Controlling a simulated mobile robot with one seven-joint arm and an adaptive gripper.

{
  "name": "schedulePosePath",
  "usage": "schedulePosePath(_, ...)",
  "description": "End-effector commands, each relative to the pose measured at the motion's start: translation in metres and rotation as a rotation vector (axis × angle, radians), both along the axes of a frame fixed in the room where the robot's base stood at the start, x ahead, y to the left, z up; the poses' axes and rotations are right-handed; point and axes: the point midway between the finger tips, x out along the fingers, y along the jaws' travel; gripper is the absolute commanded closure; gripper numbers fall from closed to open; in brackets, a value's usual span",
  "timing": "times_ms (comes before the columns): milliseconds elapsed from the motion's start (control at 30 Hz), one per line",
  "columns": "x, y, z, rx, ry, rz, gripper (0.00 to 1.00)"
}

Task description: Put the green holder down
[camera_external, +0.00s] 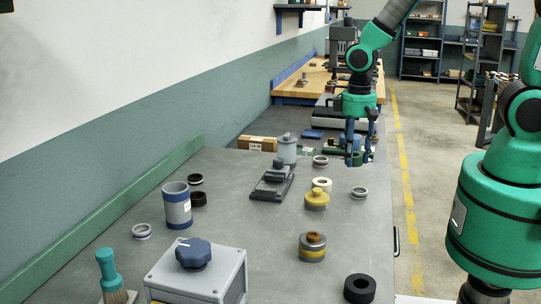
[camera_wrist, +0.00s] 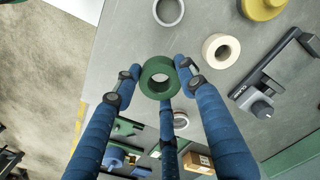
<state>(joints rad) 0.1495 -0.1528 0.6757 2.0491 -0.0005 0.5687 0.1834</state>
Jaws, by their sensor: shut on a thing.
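The green holder (camera_wrist: 149,86) is a thick ring with a round hole, seen from above in the wrist view. My gripper (camera_wrist: 158,74) has blue fingers closed around it, with dark fingertip pads at its left and right sides and a third finger below it in the picture. In the external view my gripper (camera_external: 359,157) points down above the far right part of the grey bench (camera_external: 240,235). The holder is hard to make out there among the fingers. I cannot tell its exact height over the bench.
Near the gripper are a grey ring (camera_external: 359,192), a cream ring (camera_external: 322,183), a yellow-topped weight (camera_external: 316,200) and another ring (camera_external: 320,160). Bare bench lies between the grey ring and the black ring (camera_external: 360,289).

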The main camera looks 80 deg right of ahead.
Motion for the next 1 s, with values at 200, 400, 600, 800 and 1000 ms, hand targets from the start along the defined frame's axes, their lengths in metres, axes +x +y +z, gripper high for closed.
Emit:
schedulePosePath(200, 0.056, -0.004, 0.009, 0.000, 0.000, 0.002, 0.86)
schedulePosePath(400, 0.105, -0.007, 0.018, -0.001, -0.002, 0.004, 0.86)
schedulePosePath(600, 0.152, -0.008, 0.025, -0.001, -0.002, 0.007, 0.86)
schedulePosePath(800, 0.197, -0.009, 0.030, -0.001, -0.003, 0.009, 0.86)
schedulePosePath(1000, 0.238, -0.009, 0.033, -0.002, -0.003, 0.010, 0.86)
